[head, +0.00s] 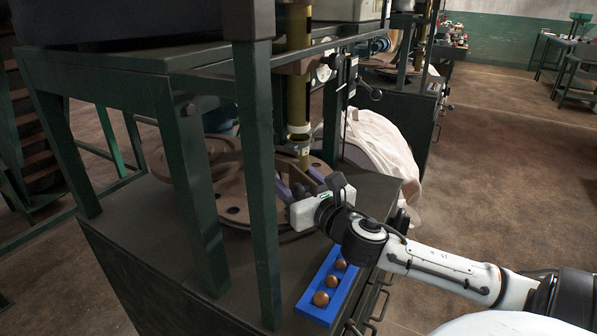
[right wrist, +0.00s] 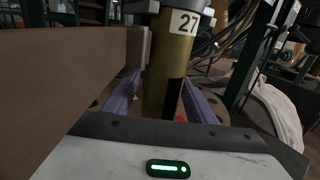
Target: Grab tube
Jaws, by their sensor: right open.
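An olive-brass tube (head: 298,100) hangs upright above a round brown plate (head: 232,190) on the dark workbench. In the right wrist view the tube (right wrist: 168,75) carries a white label reading 27, under a grey collar. My right gripper (head: 300,181) is open near the tube's lower end. In the right wrist view its purple fingers (right wrist: 160,100) show on either side of the tube, apart from it. The gripper's own body hides the tube's bottom there, and I cannot tell how deep the tube sits between the fingers. My left gripper is not in view.
A blue tray (head: 318,310) with brown balls lies at the bench's front right edge. Green frame posts (head: 258,180) stand left of the gripper. A large brown panel (right wrist: 60,85) fills the wrist view's left side. A white bag (head: 375,140) lies behind the bench.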

